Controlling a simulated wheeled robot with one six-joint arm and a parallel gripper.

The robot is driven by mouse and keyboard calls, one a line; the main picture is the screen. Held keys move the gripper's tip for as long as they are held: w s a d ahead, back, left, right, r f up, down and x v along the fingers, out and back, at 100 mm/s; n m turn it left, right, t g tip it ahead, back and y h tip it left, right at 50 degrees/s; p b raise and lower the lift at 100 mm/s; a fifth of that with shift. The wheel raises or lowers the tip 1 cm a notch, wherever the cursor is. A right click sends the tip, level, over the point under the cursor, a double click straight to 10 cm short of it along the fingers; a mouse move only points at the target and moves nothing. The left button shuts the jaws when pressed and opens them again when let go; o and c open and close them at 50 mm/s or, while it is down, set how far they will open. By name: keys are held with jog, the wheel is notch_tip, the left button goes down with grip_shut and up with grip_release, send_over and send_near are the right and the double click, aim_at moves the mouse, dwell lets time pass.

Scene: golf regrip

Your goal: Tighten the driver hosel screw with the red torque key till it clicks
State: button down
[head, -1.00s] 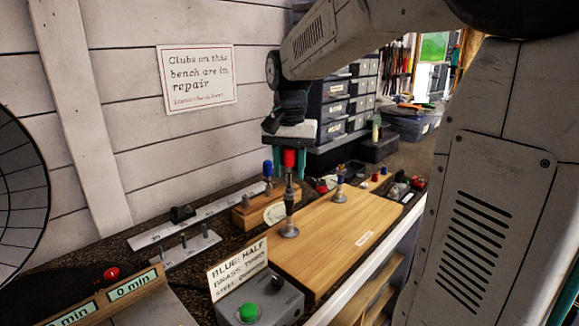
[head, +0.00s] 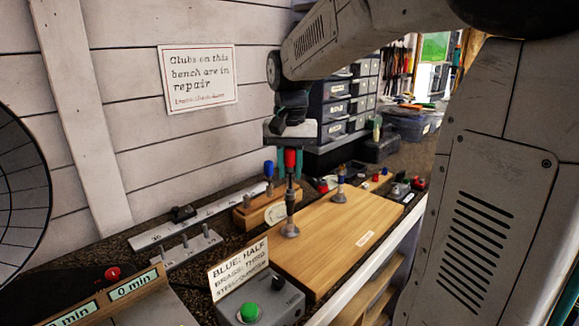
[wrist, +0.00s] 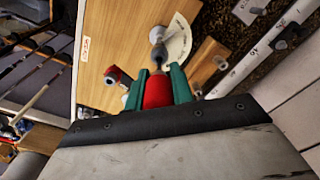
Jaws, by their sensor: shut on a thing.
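My gripper (head: 290,158) has green fingers and is shut on the red torque key (head: 290,160). In the wrist view the red handle (wrist: 157,92) sits between the two green fingers. The key stands upright over a metal post with a round foot (head: 289,230) on the wooden board (head: 335,255). Whether its tip is seated in the screw is too small to tell. A second, shorter metal post with a blue band (head: 340,185) stands further back on the board. A blue-handled key (head: 268,170) stands in a wooden rack (head: 243,216) behind.
A sign (head: 238,269) about blue, brass and steel stands behind a grey box with a green button (head: 249,311). Timers (head: 134,288) are at lower left. A white ruled rail (head: 150,238) runs along the wall side. The board's front half is clear.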

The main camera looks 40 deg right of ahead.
jog(key=m, duration=0.3)
jog(key=shift+m, duration=0.3)
jog(key=m, duration=0.3)
jog(key=shift+s+d+m, duration=0.1)
jog(key=shift+m, duration=1.1)
jog(key=m, duration=0.5)
jog(key=shift+s+f+m, duration=0.1)
jog(key=shift+s+m, duration=0.05)
jog(key=shift+m, duration=0.15)
jog(key=c, duration=1.4)
grip_release()
jog(key=shift+o, duration=0.2)
